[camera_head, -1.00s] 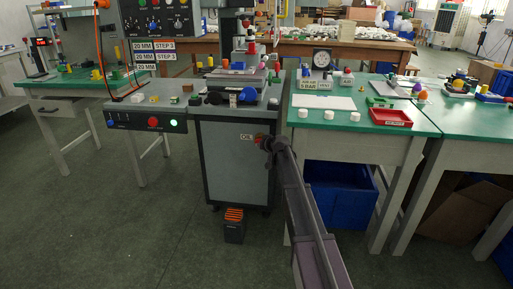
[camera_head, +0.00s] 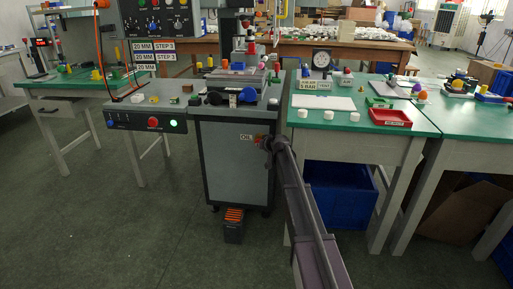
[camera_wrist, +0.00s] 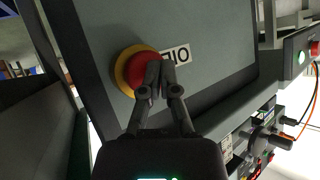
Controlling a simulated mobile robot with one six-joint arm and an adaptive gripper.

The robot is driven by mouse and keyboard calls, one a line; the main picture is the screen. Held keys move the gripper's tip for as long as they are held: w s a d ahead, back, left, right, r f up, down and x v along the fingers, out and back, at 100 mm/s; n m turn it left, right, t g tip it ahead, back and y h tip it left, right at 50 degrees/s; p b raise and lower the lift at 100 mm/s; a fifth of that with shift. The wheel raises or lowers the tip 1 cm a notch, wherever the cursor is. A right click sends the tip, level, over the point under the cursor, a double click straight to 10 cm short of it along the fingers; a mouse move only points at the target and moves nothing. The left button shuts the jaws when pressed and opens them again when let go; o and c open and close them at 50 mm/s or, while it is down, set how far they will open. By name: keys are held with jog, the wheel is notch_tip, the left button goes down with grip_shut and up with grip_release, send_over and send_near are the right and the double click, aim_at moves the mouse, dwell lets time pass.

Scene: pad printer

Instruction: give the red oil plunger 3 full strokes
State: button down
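The red oil plunger (camera_wrist: 138,68) is a round red knob in a yellow ring (camera_wrist: 122,72) on the grey cabinet front, beside a white OIL label (camera_wrist: 177,56). My gripper (camera_wrist: 161,72) has its two dark fingertips close together over the right part of the knob. They look shut, with no part of the knob between them. Whether the tips touch the knob is hard to tell. In the head view, my gripper (camera_head: 267,143) is at the cabinet's upper front, next to the OIL label (camera_head: 246,138), and mostly hides the plunger.
The pad printer cabinet (camera_head: 232,171) stands between green tables. A control box (camera_head: 147,122) with a red button and a lit green one juts out on its left. The right green table (camera_head: 350,126) holds a red tray (camera_head: 391,118).

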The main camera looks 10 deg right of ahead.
jog(key=shift+w+d+r, duration=0.1)
jog(key=shift+w, duration=0.35)
jog(key=shift+w+d+r, duration=0.1)
jog(key=shift+w, duration=0.3)
jog(key=shift+w+d, duration=0.15)
jog(key=shift+w, duration=0.2)
jog(key=shift+s+f, duration=0.1)
jog(key=shift+s, duration=0.35)
jog(key=s+a, duration=0.2)
jog(key=s, duration=0.4)
jog(key=shift+s, duration=0.25)
dwell(0.3)
jog(key=shift+f, duration=0.1)
dwell(0.4)
